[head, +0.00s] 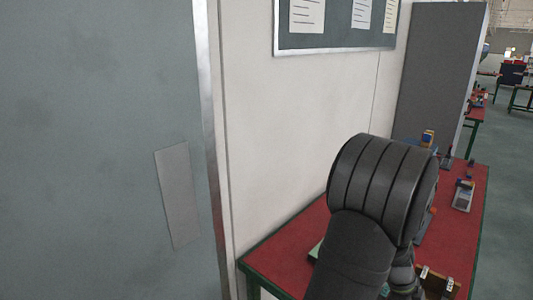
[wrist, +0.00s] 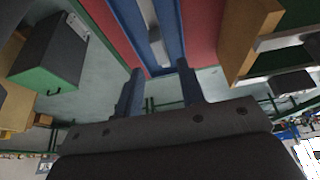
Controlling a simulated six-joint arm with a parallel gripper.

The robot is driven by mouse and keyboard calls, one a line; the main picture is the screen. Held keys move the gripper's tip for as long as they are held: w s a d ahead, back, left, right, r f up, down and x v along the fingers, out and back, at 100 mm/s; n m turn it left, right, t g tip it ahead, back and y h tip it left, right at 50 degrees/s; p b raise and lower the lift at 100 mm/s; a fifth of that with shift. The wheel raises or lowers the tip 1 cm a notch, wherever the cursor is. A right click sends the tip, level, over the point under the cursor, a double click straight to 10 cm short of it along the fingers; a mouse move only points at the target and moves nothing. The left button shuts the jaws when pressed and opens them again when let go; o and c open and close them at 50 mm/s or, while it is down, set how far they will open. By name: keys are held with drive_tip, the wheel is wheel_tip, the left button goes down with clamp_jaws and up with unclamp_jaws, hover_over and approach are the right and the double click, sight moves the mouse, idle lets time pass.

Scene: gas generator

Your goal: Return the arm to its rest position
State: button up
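My gripper (wrist: 159,72) shows in the wrist view as two blue fingers on a dark body. The fingers stand apart, with no object visibly held between them. Past the fingertips is a red surface with long blue bars and a grey strip (wrist: 156,45); I cannot tell how far off these are. In the head view a thick, dark, ribbed joint of my arm is bent over the red table (head: 275,262). The gripper is not clearly visible in that view.
A grey panel door (head: 100,120) fills the left of the head view, beside a white wall with a notice board (head: 335,38). Small items, including a grey device (head: 463,197), lie on the table. The wrist view shows a dark green-edged box (wrist: 50,55) and a wooden frame (wrist: 240,45).

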drive_tip(key=x, duration=0.6)
drive_tip(key=shift+f, duration=0.1)
drive_tip(key=r, duration=0.4)
drive_tip(key=shift+s+d+r, duration=0.1)
drive_tip(key=shift+s+r, duration=0.2)
drive_tip(key=shift+r, duration=0.05)
drive_tip(key=s+r, duration=0.7)
drive_tip(key=s, duration=0.4)
drive_tip(key=w+d+r+n+t, duration=0.2)
drive_tip(key=w+r+n+t, duration=0.1)
drive_tip(key=w+n, duration=0.6)
drive_tip(key=w+d+r+n+t, duration=0.3)
drive_tip(key=w+n, duration=0.5)
drive_tip(key=w, duration=0.5)
drive_tip(key=shift+r+n, duration=0.35)
drive_tip(key=shift+n, duration=0.05)
